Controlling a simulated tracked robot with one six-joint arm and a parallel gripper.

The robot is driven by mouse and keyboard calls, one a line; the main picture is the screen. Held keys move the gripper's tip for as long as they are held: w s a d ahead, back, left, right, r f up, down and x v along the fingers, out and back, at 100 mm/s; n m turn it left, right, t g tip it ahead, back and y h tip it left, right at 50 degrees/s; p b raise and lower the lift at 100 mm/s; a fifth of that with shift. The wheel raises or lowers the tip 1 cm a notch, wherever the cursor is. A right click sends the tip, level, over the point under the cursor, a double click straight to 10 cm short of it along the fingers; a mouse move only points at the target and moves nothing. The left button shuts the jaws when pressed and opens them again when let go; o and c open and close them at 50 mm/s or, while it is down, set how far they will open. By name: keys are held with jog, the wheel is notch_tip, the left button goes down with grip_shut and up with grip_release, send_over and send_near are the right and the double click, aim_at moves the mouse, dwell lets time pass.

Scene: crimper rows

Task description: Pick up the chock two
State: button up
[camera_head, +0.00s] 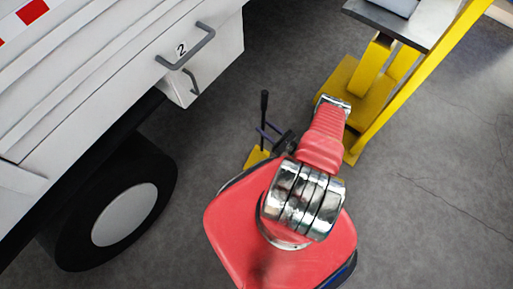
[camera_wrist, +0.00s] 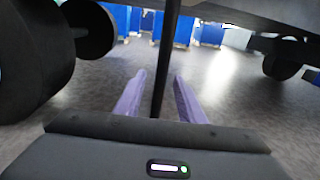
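The chock is a yellow block (camera_head: 257,156) on the floor with a thin dark upright handle (camera_head: 264,106). My arm hides part of the block in the head view. My gripper (camera_head: 268,132) is at the handle, well above the block. In the wrist view the dark handle (camera_wrist: 165,55) runs upright between the two purple fingers of my gripper (camera_wrist: 159,75). Gaps show on both sides of the handle, so the fingers are open around it and not closed on it. The block is not visible in the wrist view.
A yellow stand (camera_head: 372,95) is close behind my arm. Grey floor (camera_head: 440,180) is open at right.

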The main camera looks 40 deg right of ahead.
jog(key=shift+w, duration=0.1)
jog(key=x, duration=0.5)
dwell(0.3)
jog(key=shift+c, duration=0.4)
jog(key=shift+r, duration=0.1)
grip_shut()
dwell(1.1)
